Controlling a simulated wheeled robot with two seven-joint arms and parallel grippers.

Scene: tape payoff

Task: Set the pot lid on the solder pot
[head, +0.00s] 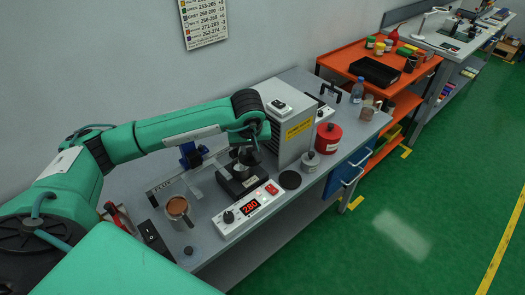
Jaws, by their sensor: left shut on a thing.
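The solder pot (239,182) is a dark, low block with a round pot on top, standing on the grey bench behind a white control box. My left gripper (246,155) points down right over the pot. It is shut on a small dark thing, most likely the pot lid, which the fingers and wrist largely hide. I cannot tell whether this thing touches the pot rim or hangs just above it. My right gripper is not in view.
The control box (250,208) shows a red display. A black disc (290,180) lies bare on the bench beside a grey jar (310,161) and a red canister (327,138). A copper mug (178,212) stands left. A grey cabinet (286,122) rises close behind the pot.

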